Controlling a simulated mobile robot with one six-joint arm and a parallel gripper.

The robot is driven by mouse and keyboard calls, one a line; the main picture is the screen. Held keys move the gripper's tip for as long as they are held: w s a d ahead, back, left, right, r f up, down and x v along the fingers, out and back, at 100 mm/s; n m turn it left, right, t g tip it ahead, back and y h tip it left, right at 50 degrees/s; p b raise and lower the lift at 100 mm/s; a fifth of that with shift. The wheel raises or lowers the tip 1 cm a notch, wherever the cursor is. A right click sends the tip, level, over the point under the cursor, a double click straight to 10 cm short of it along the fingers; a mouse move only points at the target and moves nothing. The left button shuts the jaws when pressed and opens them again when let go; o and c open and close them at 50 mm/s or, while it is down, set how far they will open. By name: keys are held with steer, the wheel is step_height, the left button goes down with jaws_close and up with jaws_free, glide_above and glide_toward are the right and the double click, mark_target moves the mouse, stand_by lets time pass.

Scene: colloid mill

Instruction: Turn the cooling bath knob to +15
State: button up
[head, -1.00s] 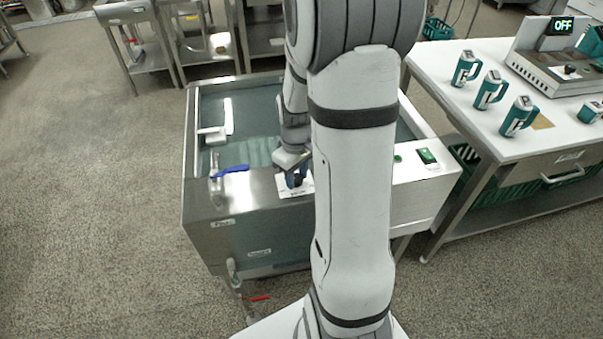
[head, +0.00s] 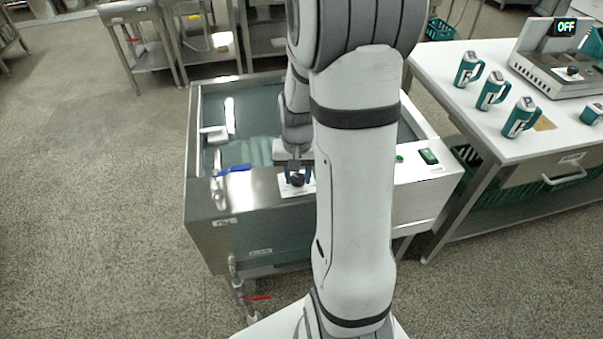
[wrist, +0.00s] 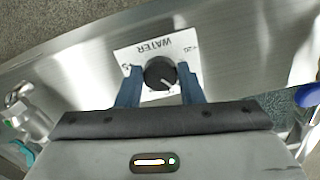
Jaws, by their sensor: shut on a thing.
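The cooling bath (head: 205,240) is a steel tank of water with a flat front ledge. Its black round knob (wrist: 159,73) sits on a white plate (wrist: 130,55) that reads WATER, upside down in the wrist view. A light pointer line on the knob points down and right there, toward the gripper side; the small scale marks are hard to read. My gripper (wrist: 160,80) has its two blue fingers on either side of the knob and is shut on it. In the head view the knob (head: 297,180) shows below the gripper (head: 298,170).
A blue-handled tap (head: 235,169) stands left of the knob on the ledge. A green switch (head: 428,157) is to the right. A white table (head: 460,115) at right holds several green mugs and a device (head: 560,70) showing OFF. A red-handled drain valve (head: 257,297) is low in front.

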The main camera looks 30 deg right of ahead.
mark_target(298, 178)
steer(key=shift+w+d+r+m, duration=0.1)
steer(key=shift+w+r+m, duration=0.1)
steer(key=shift+m, duration=0.2)
steer(key=o, duration=0.8)
steer(key=shift+f, duration=0.1)
steer(key=shift+o, duration=1)
steer(key=shift+s, duration=0.1)
steer(key=shift+r+p, duration=0.5)
steer(key=shift+r, duration=3.35)
